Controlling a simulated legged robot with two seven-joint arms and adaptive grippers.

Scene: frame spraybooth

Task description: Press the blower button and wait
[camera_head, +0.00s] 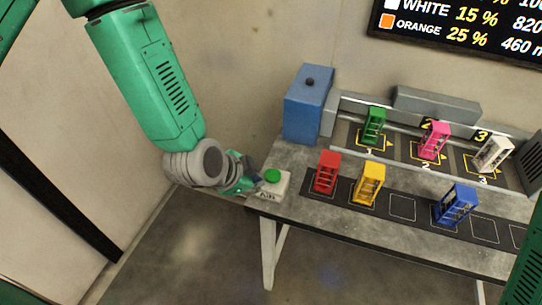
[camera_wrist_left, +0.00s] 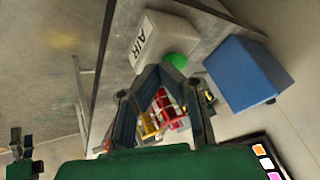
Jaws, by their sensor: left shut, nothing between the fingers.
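The blower button is a green round cap (camera_head: 272,176) on a pale box labelled AIR (camera_head: 268,190), at the left end of the table. In the left wrist view the green button (camera_wrist_left: 176,61) and the AIR box (camera_wrist_left: 158,38) show just beyond the fingertips. My left gripper (camera_head: 256,179) is shut and empty, right beside the button on its left. In the left wrist view its fingertips (camera_wrist_left: 162,72) are close to the button's edge; I cannot tell whether they touch it. My right gripper is not in view.
A blue box (camera_head: 304,105) stands behind the button. Red (camera_head: 327,172), yellow (camera_head: 368,184) and blue (camera_head: 455,205) frames stand on the dark front strip. Green (camera_head: 374,126), pink (camera_head: 434,141) and white (camera_head: 492,154) frames stand in numbered bays behind. A display (camera_head: 460,25) hangs on the wall.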

